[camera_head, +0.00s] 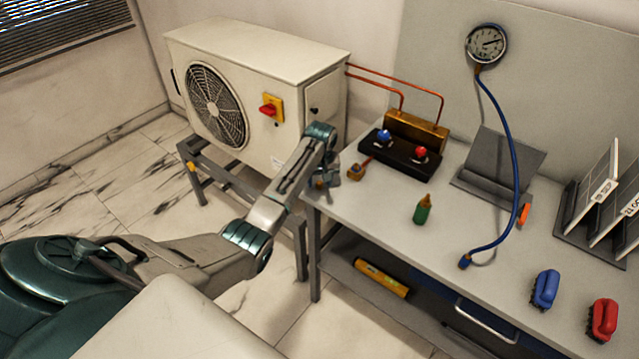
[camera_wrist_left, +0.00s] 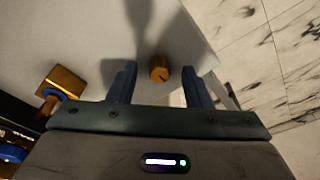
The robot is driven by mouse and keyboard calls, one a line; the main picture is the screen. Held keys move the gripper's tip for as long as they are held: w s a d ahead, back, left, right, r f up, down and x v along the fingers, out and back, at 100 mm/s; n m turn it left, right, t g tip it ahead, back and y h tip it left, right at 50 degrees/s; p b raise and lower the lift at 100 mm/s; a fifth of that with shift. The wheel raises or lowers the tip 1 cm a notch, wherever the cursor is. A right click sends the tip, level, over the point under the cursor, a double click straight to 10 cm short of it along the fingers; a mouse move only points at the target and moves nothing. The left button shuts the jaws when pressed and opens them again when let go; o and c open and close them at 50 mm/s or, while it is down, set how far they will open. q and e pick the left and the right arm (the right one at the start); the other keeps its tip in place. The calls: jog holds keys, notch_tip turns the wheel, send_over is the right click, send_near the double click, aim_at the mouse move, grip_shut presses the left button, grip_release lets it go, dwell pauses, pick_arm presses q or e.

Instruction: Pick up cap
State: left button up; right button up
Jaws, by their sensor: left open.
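The cap, a small round brass-coloured piece (camera_wrist_left: 159,68), is on the grey bench top near its edge in the left wrist view. My left gripper (camera_wrist_left: 158,72) is open, with one blue finger on each side of the cap. The cap lies closer to the right-hand finger, and I see a gap on both sides. In the head view my left gripper (camera_head: 327,181) is over the near left corner of the bench, and I cannot make out the cap there. My right gripper is not in view.
A brass fitting (camera_head: 356,172) sits close to the gripper, beside the black valve block (camera_head: 400,155). A green bottle (camera_head: 422,210) stands on the bench (camera_head: 385,215). A blue hose (camera_head: 513,150) and the outdoor unit (camera_head: 255,85) are nearby. Bench between bottle and hose is clear.

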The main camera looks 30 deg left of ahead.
pick_arm(q)
grip_shut()
jog(key=shift+r, duration=0.1)
